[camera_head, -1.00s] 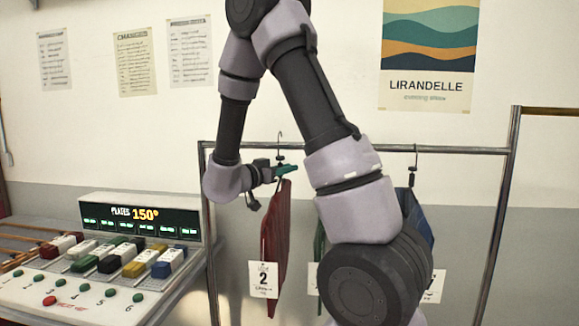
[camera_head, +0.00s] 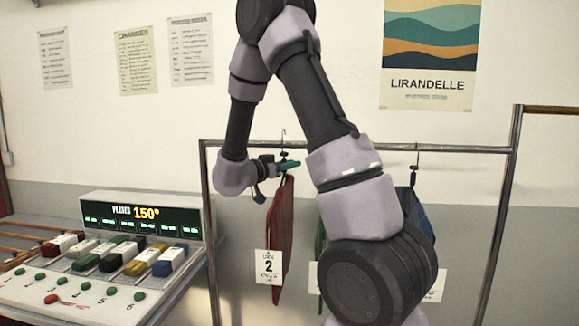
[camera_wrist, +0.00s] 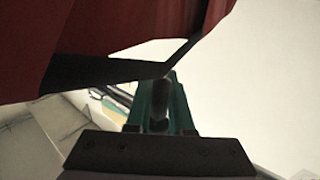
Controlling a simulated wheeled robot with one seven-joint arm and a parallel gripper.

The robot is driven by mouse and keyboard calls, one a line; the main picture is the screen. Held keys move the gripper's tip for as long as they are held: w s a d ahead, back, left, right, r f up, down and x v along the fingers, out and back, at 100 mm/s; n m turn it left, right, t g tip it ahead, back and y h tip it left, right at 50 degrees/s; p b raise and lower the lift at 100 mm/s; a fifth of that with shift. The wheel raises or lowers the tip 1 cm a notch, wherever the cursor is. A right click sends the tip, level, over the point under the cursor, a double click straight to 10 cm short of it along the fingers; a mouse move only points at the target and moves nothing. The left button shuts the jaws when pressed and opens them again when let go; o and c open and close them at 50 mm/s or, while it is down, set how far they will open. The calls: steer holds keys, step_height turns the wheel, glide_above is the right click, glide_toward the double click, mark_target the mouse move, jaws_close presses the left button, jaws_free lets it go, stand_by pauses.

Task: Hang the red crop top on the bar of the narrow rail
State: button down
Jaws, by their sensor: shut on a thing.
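The red crop top (camera_head: 281,225) hangs from a dark hanger with a wire hook, and a white tag (camera_head: 268,266) marked 2 hangs at its lower front. My gripper (camera_head: 286,166) is shut on the hanger, just below its hook. In the wrist view the red cloth (camera_wrist: 110,35) fills the upper left, beyond the teal fingers (camera_wrist: 160,100). The narrow rail's bar (camera_head: 235,143) runs level just above my gripper. The hook (camera_head: 283,138) overlaps the bar in the head view; I cannot tell whether it rests on it.
A green garment (camera_head: 319,240) and a blue garment (camera_head: 418,220) hang to the right, partly behind my arm. A control desk (camera_head: 100,265) with coloured levers stands at left. The rail's posts (camera_head: 208,230) stand on both sides. Another rail (camera_head: 550,110) begins at far right.

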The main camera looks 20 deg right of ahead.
steer(key=shift+w+d+f, duration=0.35)
steer(key=shift+w+f, duration=0.2)
steer(key=shift+f, duration=0.1)
steer(key=shift+w+d+f, duration=0.35)
steer(key=shift+w+f, duration=0.2)
steer(key=shift+f, duration=0.1)
steer(key=c, duration=0.7)
jaws_free()
